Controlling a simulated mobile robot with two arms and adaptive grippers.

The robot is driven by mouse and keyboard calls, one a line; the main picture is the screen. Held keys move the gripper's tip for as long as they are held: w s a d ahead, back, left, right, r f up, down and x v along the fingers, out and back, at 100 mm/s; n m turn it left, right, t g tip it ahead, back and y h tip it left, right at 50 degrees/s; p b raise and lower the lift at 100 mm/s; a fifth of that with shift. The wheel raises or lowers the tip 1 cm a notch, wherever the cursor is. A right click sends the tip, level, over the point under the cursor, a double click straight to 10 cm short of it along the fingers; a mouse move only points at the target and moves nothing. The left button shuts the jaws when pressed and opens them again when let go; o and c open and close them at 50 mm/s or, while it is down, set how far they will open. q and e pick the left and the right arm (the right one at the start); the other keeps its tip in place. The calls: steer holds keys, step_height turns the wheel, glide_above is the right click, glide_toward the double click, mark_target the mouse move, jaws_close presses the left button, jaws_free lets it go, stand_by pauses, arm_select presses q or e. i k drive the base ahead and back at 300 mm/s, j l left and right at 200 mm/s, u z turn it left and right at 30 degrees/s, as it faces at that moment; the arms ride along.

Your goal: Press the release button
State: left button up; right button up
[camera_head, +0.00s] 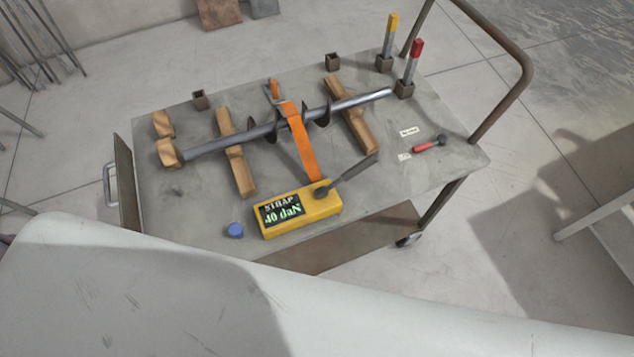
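A blue round button-like knob (235,230) sits at the cart top's near edge, left of a yellow box (300,211). The box's dark display reads "STRAP 40 daN". A dark lever (355,172) rises from a round hub at the box's right end. An orange strap (304,150) runs from the box over a grey metal auger (355,104), which lies across two wooden supports (238,165). None of these parts carries a readable "release" label. Neither of my grippers is in view.
The grey cart top (440,175) also holds a red-handled tool (428,147) near small labels, two upright posts, yellow-tipped (390,35) and red-tipped (413,62), and wooden blocks (168,153). A bent rail (522,70) rises at the right. The top's right front is mostly clear.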

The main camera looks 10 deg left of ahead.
mark_target(235, 229)
steer(key=j+u, duration=0.1)
steer(key=u, duration=1.05)
